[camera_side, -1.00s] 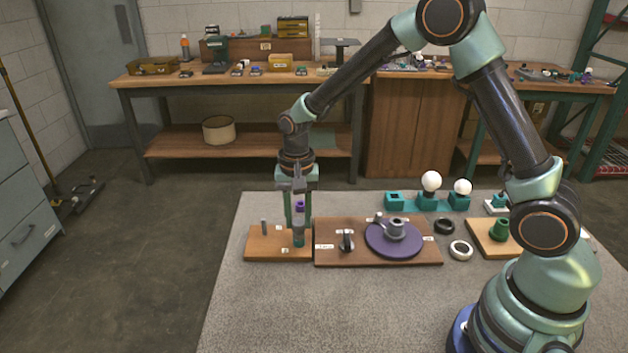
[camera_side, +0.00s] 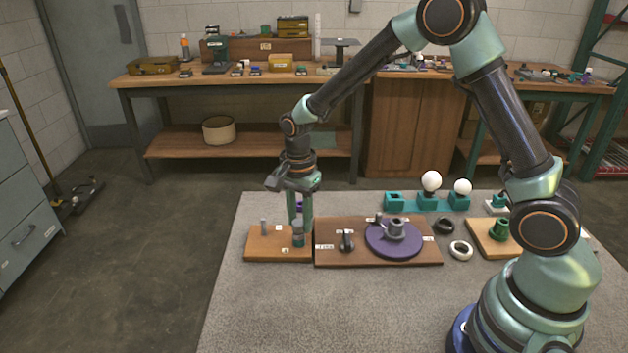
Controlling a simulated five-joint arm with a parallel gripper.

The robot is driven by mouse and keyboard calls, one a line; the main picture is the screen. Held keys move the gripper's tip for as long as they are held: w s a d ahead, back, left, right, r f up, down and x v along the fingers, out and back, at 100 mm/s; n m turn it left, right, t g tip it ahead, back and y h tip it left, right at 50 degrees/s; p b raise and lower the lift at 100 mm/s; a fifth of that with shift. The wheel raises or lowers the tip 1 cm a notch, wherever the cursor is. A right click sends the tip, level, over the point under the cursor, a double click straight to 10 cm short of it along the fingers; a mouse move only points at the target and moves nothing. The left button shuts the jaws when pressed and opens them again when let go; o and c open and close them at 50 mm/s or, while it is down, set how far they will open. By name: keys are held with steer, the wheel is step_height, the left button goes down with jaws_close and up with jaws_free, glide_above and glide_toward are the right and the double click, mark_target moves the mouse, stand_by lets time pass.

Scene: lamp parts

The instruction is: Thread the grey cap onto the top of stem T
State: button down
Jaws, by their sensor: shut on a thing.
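My gripper (camera_side: 300,220) points straight down over the left wooden board (camera_side: 263,253). Its green fingers are shut around a small upright stack at the board's right side. A grey piece, which looks like the grey cap (camera_side: 299,228), shows at the fingertips. Directly below it is the teal lower part of an upright stem (camera_side: 299,241), standing on the board. A bit of purple (camera_side: 299,206) shows between the fingers, partly hidden. Whether the cap sits level on the stem is too small to tell. The label letters are unreadable, so I cannot confirm which stem is T.
A thin grey post (camera_side: 263,227) stands left on the same board. To the right, a brown board (camera_side: 330,258) bears a dark upright part (camera_side: 346,241) and a purple disc (camera_side: 380,249). Rings, teal sockets and white bulbs stand farther right. The mat's front is clear.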

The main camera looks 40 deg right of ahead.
steer(key=shift+s+f, duration=0.1)
steer(key=shift+f, duration=0.1)
steer(key=m, duration=0.4)
steer(key=shift+s, duration=0.1)
steer(key=shift+m, duration=1.4)
steer(key=shift+s+m, duration=0.1)
steer(key=shift+m, duration=0.8)
steer(key=m, duration=0.4)
steer(key=shift+a, duration=0.1)
steer(key=shift+s+m, duration=0.1)
steer(key=shift+m, duration=0.4)
steer(key=shift+m, duration=1.5)
